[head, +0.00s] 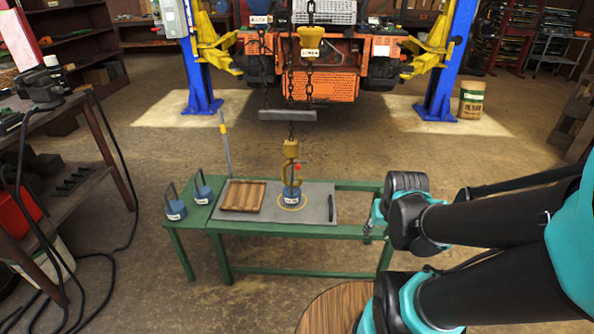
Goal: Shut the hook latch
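A yellow hook (290,151) hangs from a chain above the green table. Its small red latch (297,166) shows on the right side of the hook; whether it is open or shut is too small to tell. A blue weight (292,195) with a white label stands under the hook on the grey mat. The handle of the weight is at the hook's lower end; I cannot tell if they touch. My arm reaches in from the right, and its near end is beside the table's right end, apart from the hook. I cannot make out my gripper's fingers.
The green table (262,228) also bears a wooden tray (243,196), a dark slim tool (331,207) and two more blue weights (176,210) (203,194) at left. A grey bar (287,116) hangs on chains above the hook. A round wooden top (322,309) is in front.

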